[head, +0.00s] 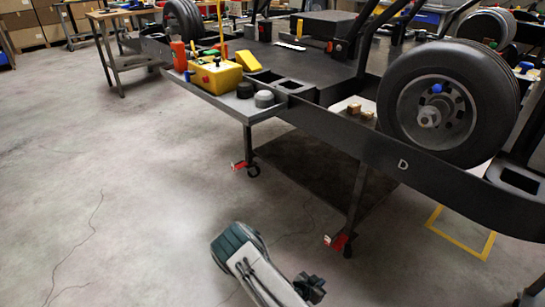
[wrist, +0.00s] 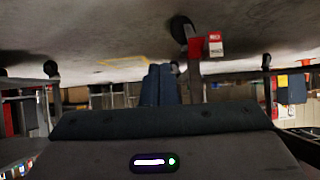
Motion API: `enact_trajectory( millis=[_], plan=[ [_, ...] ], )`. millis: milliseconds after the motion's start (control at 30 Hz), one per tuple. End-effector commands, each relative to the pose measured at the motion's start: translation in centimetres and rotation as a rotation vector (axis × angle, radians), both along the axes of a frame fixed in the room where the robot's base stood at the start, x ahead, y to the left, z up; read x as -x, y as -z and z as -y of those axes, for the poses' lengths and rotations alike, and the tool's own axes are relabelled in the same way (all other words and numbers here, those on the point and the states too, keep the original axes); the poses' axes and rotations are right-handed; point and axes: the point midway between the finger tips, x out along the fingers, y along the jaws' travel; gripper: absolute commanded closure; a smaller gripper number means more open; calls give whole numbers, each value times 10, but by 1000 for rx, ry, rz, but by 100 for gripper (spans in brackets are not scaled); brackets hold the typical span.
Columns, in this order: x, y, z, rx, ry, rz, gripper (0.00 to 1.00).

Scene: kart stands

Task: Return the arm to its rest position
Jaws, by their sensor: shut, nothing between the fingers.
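My arm (head: 258,275) shows at the bottom middle of the head view, low over the concrete floor and in front of the kart stand. In the wrist view my gripper (wrist: 160,85) points away past the dark wrist housing, its two blue-grey fingers side by side. It is shut and empty. It appears clear of the stand and the floor. The fingers cannot be made out clearly in the head view.
The kart stand (head: 402,166) fills the upper right, with a large wheel (head: 447,103) and red-braked casters (head: 340,241). A side tray (head: 240,108) holds a yellow box (head: 216,77) and small parts. The floor (head: 110,200) at left is free.

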Motion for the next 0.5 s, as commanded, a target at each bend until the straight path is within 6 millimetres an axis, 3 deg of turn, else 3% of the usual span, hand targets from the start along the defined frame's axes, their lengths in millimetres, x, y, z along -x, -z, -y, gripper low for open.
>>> enact_trajectory(
  millis=[267, 367, 500],
  plan=[
    [-14, -48, -22, -106, 7, -61, 100],
    [-20, -75, -33, -161, 2, -93, 100],
    [-31, -131, -52, -262, -17, -149, 100]
  ],
)
